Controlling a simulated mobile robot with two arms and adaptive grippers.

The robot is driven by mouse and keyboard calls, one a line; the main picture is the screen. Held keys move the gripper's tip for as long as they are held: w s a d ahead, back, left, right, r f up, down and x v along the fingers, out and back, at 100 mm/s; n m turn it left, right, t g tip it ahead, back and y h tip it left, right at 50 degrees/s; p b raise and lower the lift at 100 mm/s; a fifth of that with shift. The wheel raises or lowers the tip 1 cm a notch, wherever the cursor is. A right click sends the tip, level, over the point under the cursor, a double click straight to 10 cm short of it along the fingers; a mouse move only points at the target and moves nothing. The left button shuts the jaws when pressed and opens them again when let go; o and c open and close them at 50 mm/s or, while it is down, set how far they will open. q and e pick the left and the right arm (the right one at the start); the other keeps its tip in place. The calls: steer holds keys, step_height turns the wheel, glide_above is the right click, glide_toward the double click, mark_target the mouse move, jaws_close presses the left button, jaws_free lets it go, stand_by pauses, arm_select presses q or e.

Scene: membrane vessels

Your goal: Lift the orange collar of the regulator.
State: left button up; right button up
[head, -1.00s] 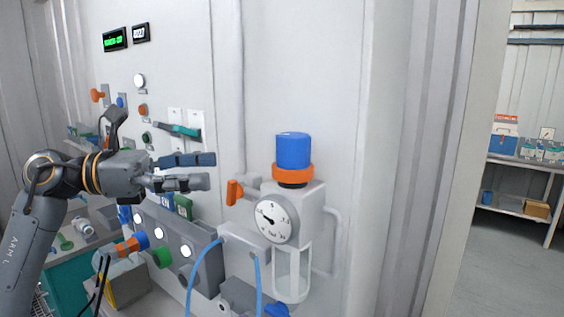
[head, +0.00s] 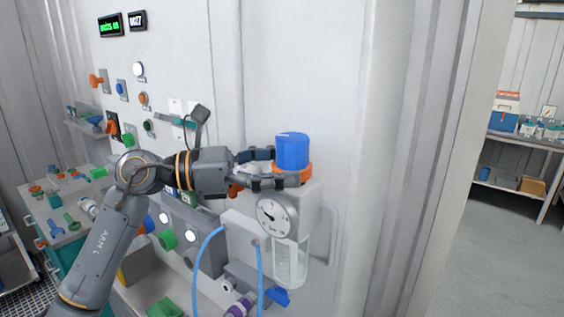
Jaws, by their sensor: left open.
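The regulator (head: 309,198) is a grey wall unit with a round dial gauge (head: 277,217) on its front and a clear bowl below. A blue knob (head: 292,150) stands on top, with the orange collar (head: 305,172) around its base. My left gripper (head: 283,168) comes in from the left at the collar's height. Its fingers are open, one in front of the collar and one behind at the knob's left side. The front finger hides part of the collar. I cannot tell whether the fingers touch it. My right gripper is not in view.
Blue hoses (head: 207,262) hang below the regulator. A panel with white lit buttons (head: 190,236) lies under my left arm. An orange handle (head: 236,190) is partly hidden behind the gripper. A shelf (head: 520,188) stands far right, and the wall right of the regulator is clear.

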arm_select(q)
steer(key=c, duration=1.7)
steer(key=shift+a+r+b, duration=0.1)
steer(key=shift+r+b, duration=0.25)
steer(key=shift+r, duration=0.45)
steer(key=o, duration=1.7)
steer(key=shift+f, duration=0.1)
steer(key=s+a, duration=0.1)
steer(key=a, duration=1)
steer(key=shift+s+a, duration=0.35)
steer(key=shift+s, duration=0.05)
